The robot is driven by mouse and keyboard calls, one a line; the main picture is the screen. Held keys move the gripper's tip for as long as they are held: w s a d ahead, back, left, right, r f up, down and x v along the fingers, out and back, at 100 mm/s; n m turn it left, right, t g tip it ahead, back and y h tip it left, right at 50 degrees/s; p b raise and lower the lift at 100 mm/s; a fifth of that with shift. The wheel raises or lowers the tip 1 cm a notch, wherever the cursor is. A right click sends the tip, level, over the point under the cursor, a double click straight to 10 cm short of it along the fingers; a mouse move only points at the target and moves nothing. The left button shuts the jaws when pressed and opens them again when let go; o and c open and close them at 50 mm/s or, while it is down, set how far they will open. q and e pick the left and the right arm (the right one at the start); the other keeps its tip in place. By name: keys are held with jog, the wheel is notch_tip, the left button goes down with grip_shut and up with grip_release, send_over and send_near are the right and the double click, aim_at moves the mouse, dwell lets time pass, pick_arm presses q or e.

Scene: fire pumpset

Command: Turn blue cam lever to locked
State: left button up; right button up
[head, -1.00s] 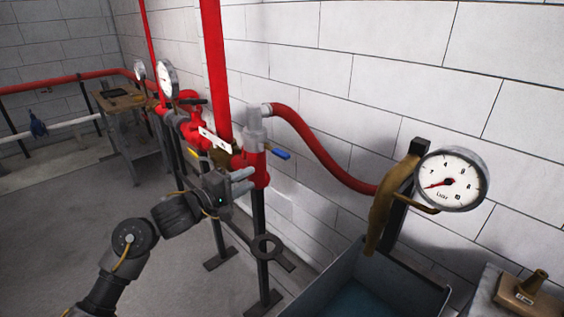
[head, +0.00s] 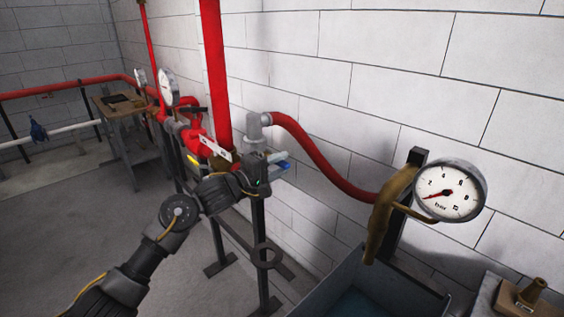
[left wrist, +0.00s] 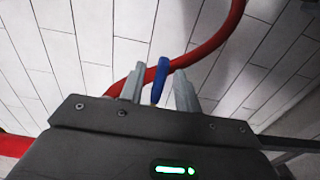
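The blue cam lever (head: 285,167) sticks out to the right of the red and grey hose coupling on the upright pipe. In the head view my left gripper (head: 280,160) is at the coupling and covers much of it, with its fingers around the lever. In the left wrist view the blue lever (left wrist: 160,78) stands between the two grey fingers of my left gripper (left wrist: 159,72). Gaps show on both sides of it, so the gripper is open and not clamped on it. My right gripper is in no view.
A red hose (head: 315,155) curves from the grey elbow (head: 257,122) to the right along the white block wall. A large gauge (head: 449,191) stands at the right above a grey basin (head: 375,265). A small table (head: 130,140) stands at the back left.

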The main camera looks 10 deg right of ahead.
pick_arm(q)
jog(key=shift+w+d, duration=0.35)
jog(key=shift+d, duration=0.2)
grip_shut()
